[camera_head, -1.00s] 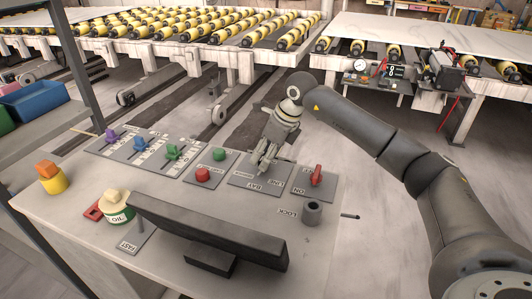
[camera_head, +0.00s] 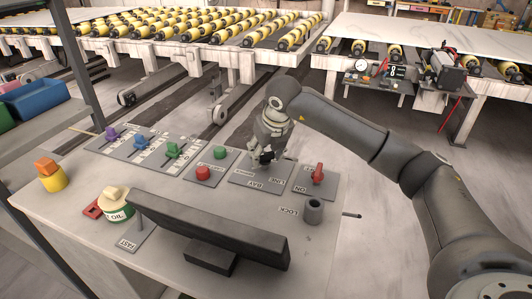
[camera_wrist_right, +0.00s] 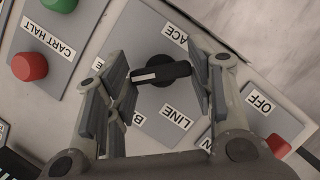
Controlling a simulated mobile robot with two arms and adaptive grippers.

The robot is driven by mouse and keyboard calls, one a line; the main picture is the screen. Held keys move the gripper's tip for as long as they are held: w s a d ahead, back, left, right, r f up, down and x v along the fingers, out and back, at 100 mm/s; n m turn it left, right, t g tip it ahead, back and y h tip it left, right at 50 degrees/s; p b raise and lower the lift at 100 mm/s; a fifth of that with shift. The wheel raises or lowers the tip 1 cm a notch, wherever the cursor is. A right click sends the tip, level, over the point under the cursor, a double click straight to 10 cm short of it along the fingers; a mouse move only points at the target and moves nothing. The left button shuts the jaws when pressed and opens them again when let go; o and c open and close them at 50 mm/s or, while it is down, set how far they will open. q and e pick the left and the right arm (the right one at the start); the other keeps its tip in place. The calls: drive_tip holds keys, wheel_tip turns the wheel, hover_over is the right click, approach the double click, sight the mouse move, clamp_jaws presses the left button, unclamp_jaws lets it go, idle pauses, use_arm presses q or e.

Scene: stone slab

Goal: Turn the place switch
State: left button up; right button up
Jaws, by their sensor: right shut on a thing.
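The place switch is a black knob with a white stripe (camera_wrist_right: 162,73) on a grey plate (camera_wrist_right: 140,25). In the right wrist view its bar lies nearly level, and labels around it read LINE, a partly hidden "ACE" and a cut-off "B". My right gripper (camera_wrist_right: 163,80) has one finger at each end of the bar and is shut on the knob. In the head view my right gripper (camera_head: 266,157) is over the plate marked BAY and LINE (camera_head: 248,180) and mostly hides the knob. My left gripper is not in view.
A red switch (camera_head: 318,173) stands close right of my gripper. Red (camera_head: 203,173) and green (camera_head: 219,153) buttons are to its left. A LOCK cylinder (camera_head: 313,211) and a dark monitor (camera_head: 208,230) are nearer. An oil can (camera_head: 117,206) stands at the left.

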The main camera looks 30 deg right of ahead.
idle(0.5)
drive_tip(key=o, duration=1)
drive_tip(key=v, duration=1.2)
drive_tip(key=shift+r, duration=0.1)
drive_tip(key=shift+w, duration=0.1)
